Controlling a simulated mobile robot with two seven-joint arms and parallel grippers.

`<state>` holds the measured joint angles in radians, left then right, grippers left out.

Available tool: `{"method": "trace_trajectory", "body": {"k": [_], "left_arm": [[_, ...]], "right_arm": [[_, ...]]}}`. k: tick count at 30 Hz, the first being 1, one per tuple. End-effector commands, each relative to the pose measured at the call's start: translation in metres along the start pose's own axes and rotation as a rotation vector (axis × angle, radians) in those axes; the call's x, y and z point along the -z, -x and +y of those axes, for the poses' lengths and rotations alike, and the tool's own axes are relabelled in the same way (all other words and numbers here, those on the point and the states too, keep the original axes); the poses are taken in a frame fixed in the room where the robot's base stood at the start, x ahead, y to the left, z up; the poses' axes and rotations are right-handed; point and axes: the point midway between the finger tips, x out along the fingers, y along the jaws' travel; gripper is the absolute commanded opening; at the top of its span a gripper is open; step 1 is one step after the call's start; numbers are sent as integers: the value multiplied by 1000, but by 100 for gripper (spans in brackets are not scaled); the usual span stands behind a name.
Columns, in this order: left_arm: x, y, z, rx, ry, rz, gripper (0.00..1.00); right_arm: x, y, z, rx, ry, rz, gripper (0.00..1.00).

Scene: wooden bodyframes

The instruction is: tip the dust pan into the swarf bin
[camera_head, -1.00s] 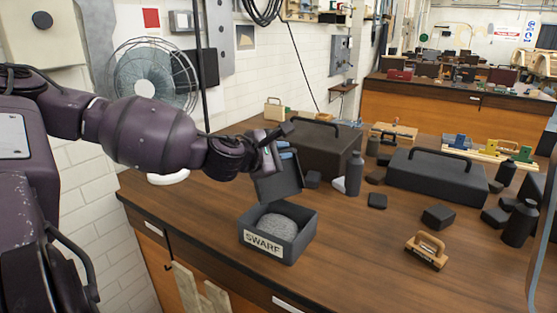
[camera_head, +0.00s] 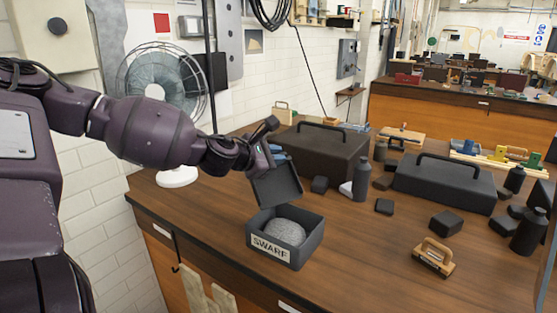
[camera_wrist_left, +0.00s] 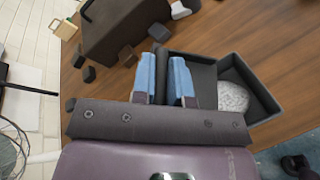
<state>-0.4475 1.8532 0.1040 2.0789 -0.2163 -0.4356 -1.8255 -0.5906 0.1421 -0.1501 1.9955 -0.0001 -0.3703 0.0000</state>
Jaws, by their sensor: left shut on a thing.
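My left gripper (camera_head: 268,160) is shut on the dark dust pan (camera_head: 279,187), with its handle rising above the fingers. The pan is steeply tilted, its lower edge close over the back of the swarf bin (camera_head: 268,249); I cannot tell whether they touch. The bin is a dark open box labelled SWARF, holding a rounded grey heap of swarf (camera_head: 286,231). In the left wrist view, blue fingertips (camera_wrist_left: 163,82) close on the handle, the dust pan (camera_wrist_left: 196,72) lies just beyond, and the swarf heap (camera_wrist_left: 233,97) shows in the bin (camera_wrist_left: 268,88). My right gripper is out of view.
A large brown case (camera_head: 318,158) stands behind the bin, with a dark bottle (camera_head: 361,179) beside it. A black toolbox (camera_head: 443,183), small dark blocks and a wooden-handled brush (camera_head: 433,258) lie to the right. A fan (camera_head: 165,90) stands at left.

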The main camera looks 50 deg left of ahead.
Motion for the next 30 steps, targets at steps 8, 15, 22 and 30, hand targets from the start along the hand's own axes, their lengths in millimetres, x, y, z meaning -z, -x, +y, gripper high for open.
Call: {"method": "trace_trajectory", "body": {"k": [8, 15, 22, 30], "left_arm": [[-8, -10, 24, 58, 101, -16, 0], [-11, -11, 20, 94, 177, -19, 0], [-9, -11, 18, 110, 231, -14, 0], [4, -17, 23, 165, 367, -13, 0]], "right_arm": [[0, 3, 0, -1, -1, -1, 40], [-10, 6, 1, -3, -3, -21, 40], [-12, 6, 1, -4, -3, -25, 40], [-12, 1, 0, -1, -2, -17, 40]]}}
